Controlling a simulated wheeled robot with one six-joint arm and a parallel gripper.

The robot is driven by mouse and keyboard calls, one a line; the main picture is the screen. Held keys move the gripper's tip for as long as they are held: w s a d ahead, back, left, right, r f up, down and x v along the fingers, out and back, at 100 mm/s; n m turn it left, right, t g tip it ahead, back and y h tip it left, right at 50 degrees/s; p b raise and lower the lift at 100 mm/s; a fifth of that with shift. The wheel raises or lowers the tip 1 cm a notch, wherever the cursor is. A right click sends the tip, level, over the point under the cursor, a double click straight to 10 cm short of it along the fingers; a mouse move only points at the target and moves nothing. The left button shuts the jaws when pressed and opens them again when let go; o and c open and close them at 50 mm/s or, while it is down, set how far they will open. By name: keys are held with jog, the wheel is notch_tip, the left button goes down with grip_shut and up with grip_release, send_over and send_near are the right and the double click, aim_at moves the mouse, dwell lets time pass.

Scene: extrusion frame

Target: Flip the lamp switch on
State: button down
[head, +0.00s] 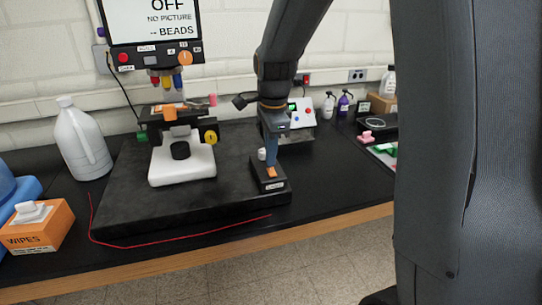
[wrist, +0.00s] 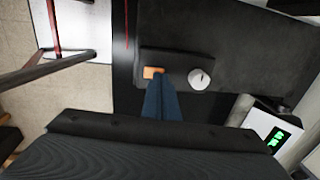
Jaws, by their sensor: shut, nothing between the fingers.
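The lamp switch box (head: 265,184) is a small dark block with a label on its front, at the front right of the black slab. It bears an orange rocker (head: 271,172) and a white knob (head: 262,154). In the wrist view the orange rocker (wrist: 152,72) lies at the fingertips, left of the white knob (wrist: 199,78). My gripper (head: 271,165) points down over the box, its blue fingers shut and empty. The tips are at or just above the rocker; I cannot tell whether they touch. The rocker's position is unclear.
A white-based microscope (head: 182,166) with a screen (head: 153,20) above it stands left on the slab (head: 130,215). A white jug (head: 80,140) and a wipes box (head: 37,228) are farther left. A small panelled device (head: 300,115) stands behind my gripper. A red line runs along the slab's front.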

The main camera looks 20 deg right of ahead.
jog(key=shift+w+f, duration=0.1)
jog(key=shift+f, duration=0.8)
jog(key=shift+f, duration=0.2)
jog(key=shift+p, duration=0.3)
jog(key=shift+s+p, duration=0.35)
jog(key=shift+s, duration=0.45)
jog(key=shift+w+r, duration=0.1)
jog(key=shift+r, duration=0.05)
